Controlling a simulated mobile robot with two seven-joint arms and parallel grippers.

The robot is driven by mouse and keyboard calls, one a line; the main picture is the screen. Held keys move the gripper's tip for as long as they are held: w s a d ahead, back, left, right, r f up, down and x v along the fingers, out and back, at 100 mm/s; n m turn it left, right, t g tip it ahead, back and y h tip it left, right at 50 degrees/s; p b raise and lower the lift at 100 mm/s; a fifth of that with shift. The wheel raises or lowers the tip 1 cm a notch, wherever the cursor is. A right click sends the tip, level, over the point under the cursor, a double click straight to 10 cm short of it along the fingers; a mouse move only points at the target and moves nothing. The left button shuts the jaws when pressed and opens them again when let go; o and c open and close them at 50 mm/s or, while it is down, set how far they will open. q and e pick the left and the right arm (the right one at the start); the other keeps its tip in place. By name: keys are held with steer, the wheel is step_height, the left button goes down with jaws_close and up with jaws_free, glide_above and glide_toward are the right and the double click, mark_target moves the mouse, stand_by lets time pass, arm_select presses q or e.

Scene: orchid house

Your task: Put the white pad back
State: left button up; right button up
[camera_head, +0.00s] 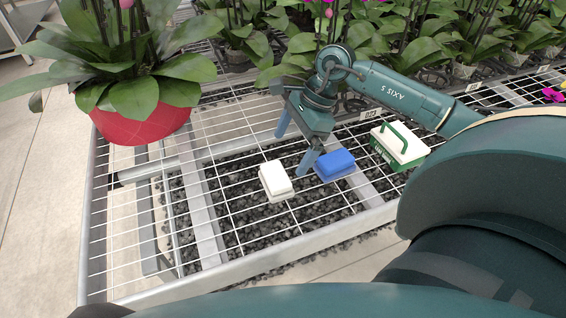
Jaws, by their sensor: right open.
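The white pad (275,178) lies on the wire bench top (130,242), near the middle of the head view. My right gripper (294,146) is open and empty. It points down over the mesh, above and behind the white pad and apart from it. One fingertip is close to the left end of a blue pad (335,164); I cannot tell whether they touch. My left gripper is not in view.
A white block with a green handle and green base (400,146) stands right of the blue pad. A red pot (142,121) with an orchid is at the back left. Several potted orchids (245,44) line the back. The mesh left of the white pad is clear.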

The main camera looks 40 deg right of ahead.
steer(key=shift+v, duration=1.4)
